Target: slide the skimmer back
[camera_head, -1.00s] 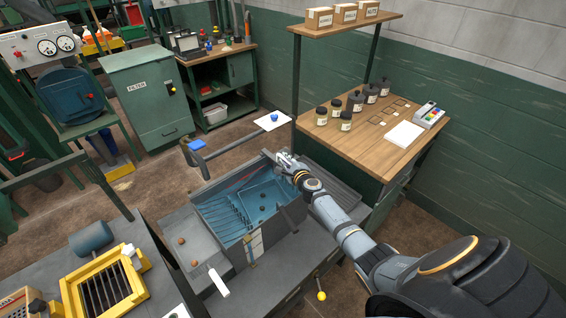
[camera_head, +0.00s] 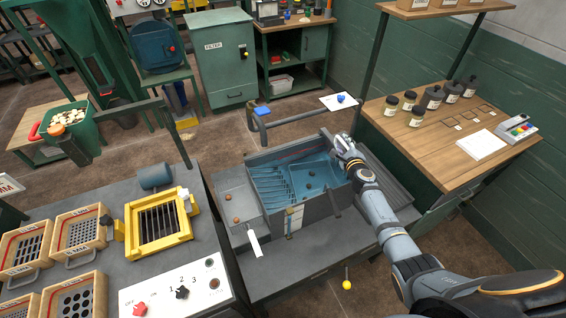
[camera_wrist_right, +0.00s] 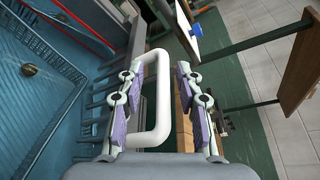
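My right gripper (camera_head: 343,145) is at the upper right rim of a grey tank with a blue inside (camera_head: 268,190). In the right wrist view, the right gripper (camera_wrist_right: 160,85) has its two fingers apart. A white looped handle (camera_wrist_right: 159,138) lies between them, with gaps seen beside it. I cannot tell what the handle is fixed to; it may belong to the skimmer, whose body I cannot make out for sure. The tank's blue inside fills the left of the wrist view (camera_wrist_right: 45,90). My left gripper is not in view.
A grey side tray (camera_head: 236,203) adjoins the tank's left. A yellow-framed grate (camera_head: 158,224) and wooden sieve boxes (camera_head: 80,232) lie on the bench at left. A wooden table with dark jars (camera_head: 432,97) stands at right. A dark post and rail (camera_head: 300,117) stand behind the tank.

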